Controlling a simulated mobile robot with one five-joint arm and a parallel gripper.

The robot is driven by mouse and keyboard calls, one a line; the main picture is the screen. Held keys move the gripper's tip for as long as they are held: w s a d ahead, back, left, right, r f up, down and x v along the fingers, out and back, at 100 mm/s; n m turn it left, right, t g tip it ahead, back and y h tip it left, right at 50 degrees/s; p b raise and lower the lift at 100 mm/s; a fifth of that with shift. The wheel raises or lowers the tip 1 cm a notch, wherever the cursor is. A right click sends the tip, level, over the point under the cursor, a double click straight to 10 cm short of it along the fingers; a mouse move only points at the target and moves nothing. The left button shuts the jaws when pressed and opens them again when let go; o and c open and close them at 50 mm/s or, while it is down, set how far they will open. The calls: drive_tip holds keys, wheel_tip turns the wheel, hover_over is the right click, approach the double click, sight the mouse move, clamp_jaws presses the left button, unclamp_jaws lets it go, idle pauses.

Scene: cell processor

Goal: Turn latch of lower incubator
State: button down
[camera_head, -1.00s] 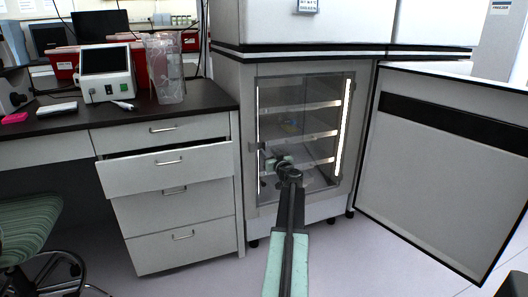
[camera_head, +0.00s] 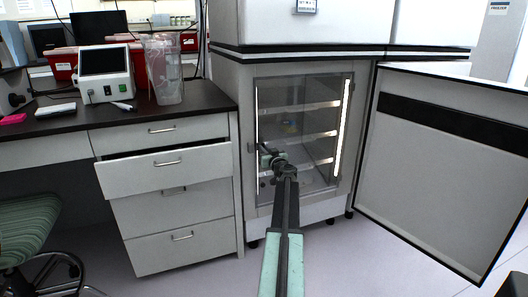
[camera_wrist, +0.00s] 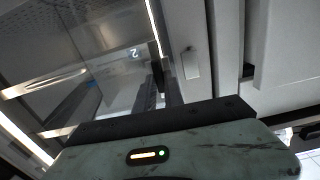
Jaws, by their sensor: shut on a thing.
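The lower incubator (camera_head: 244,200) stands in the middle of the head view. Its inner glass door (camera_head: 300,112) is closed, with lit shelves behind it. The latch (camera_head: 251,147) is a small grey piece at the left edge of this glass door. My gripper (camera_head: 260,151) is at the latch, its fingers pointing left and up toward the door's edge. In the wrist view the dark fingers of my gripper (camera_wrist: 158,78) are close together beside the glass. The gripper is shut on the latch, which is mostly hidden between the fingers.
The incubator's white outer door (camera_head: 440,175) is swung wide open to the right. A drawer (camera_head: 165,170) in the bench on the left is pulled partly out. A green chair (camera_head: 28,235) is at the lower left. The floor before the incubator is clear.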

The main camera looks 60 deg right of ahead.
drive_tip(key=shift+d+f+m, duration=0.1)
drive_tip(key=shift+f+m, duration=0.05)
drive_tip(key=shift+m, duration=4.2)
drive_tip(key=shift+d+f+m, duration=0.1)
drive_tip(key=shift+m, duration=4.25)
drive_tip(key=c, duration=1.4)
unclamp_jaws()
drive_tip(key=shift+s, duration=0.1)
drive_tip(key=shift+c, duration=0.2)
drive_tip(key=v, duration=0.7)
drive_tip(key=shift+s+a, duration=0.25)
drive_tip(key=shift+a, duration=0.05)
